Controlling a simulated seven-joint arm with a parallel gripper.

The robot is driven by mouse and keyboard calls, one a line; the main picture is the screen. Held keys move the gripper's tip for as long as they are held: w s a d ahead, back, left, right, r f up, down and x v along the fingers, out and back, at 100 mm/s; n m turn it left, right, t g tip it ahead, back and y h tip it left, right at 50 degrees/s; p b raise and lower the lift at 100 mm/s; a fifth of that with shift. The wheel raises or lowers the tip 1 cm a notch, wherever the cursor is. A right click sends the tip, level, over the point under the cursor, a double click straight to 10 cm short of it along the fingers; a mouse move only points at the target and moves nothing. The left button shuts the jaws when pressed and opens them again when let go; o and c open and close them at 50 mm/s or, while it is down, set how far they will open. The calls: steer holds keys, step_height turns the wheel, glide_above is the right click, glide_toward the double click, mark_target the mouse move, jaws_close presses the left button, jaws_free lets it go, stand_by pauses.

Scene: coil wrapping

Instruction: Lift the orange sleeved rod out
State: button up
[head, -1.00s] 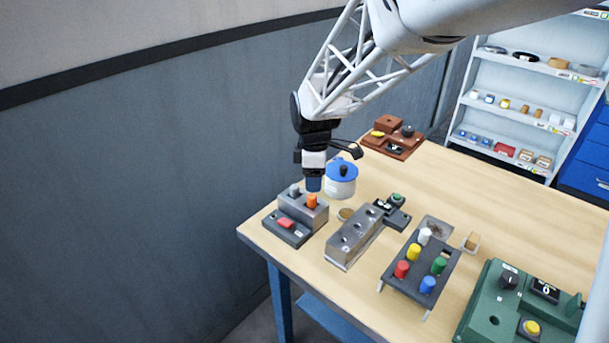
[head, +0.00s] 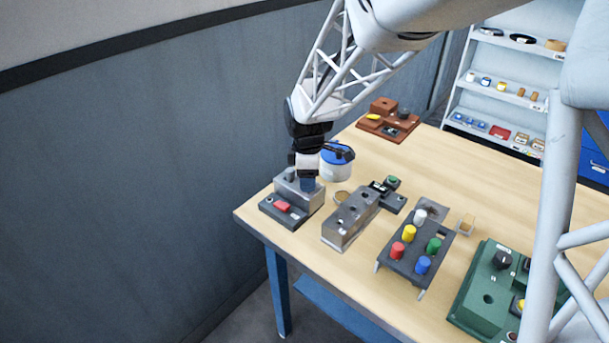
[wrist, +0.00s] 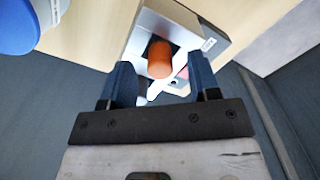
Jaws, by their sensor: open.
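The orange sleeved rod (wrist: 160,60) stands in a hole of the grey block (wrist: 182,30) in the wrist view. In the head view, my gripper hides the rod. My gripper (head: 307,184) is down at the top of the grey block (head: 311,199) in the head view. In the wrist view, my gripper (wrist: 160,68) is open, with one dark blue finger on each side of the rod. Both fingers appear apart from the rod. I cannot tell exactly how far down the rod the fingertips reach.
A blue-lidded white pot (head: 336,164) stands close behind my gripper. A metal block with holes (head: 350,217) is to the right. Beyond it are a rack of coloured pegs (head: 412,261) and a green machine (head: 481,305). A red button (head: 282,206) sits on the grey block's front step.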

steer(key=shift+f, duration=0.8)
jaws_close()
steer(key=shift+r, duration=0.1)
steer(key=shift+r, duration=4.95)
